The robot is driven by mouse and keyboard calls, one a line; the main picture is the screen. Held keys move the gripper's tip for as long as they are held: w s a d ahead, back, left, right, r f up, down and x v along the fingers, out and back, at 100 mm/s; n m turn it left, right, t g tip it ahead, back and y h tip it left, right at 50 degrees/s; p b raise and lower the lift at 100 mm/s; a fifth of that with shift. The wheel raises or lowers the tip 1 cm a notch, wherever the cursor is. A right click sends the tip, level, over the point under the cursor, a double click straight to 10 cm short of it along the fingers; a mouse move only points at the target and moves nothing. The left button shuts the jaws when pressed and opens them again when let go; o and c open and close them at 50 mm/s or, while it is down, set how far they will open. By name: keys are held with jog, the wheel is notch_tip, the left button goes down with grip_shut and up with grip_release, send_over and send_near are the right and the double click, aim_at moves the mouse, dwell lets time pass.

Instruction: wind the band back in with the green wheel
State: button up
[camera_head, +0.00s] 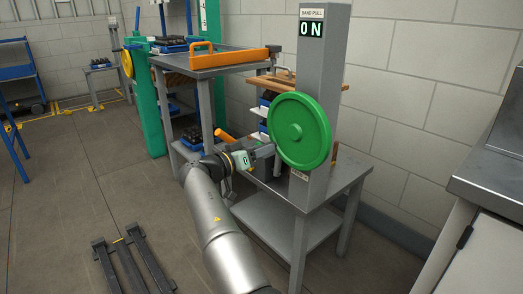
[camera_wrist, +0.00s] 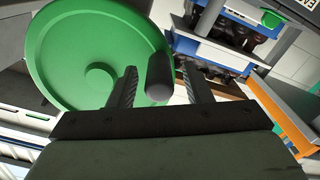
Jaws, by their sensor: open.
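The green wheel (camera_head: 300,130) is mounted on a grey post (camera_head: 325,60) and faces left. It fills the upper left of the wrist view (camera_wrist: 75,55). A dark, round-ended grip (camera_wrist: 160,78) stands out near the wheel's rim in the wrist view. My gripper (camera_wrist: 160,72) is open, with one finger on either side of this grip. Whether the fingers touch it I cannot tell. In the head view my gripper (camera_head: 264,152) is at the left edge of the wheel. I cannot make out the band.
The post stands on a grey table (camera_head: 270,215) and bears a "BAND PULL" sign with a display (camera_head: 311,29) that reads "0N". An orange handle (camera_head: 226,136) lies left of my gripper. A metal-topped cabinet (camera_head: 490,175) stands at the right.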

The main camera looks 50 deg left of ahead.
jog(key=s+p, duration=0.1)
jog(key=s, duration=1.5)
jog(key=shift+s+a+p, duration=0.15)
jog(key=shift+s+p, duration=0.15)
jog(key=shift+p, duration=0.05)
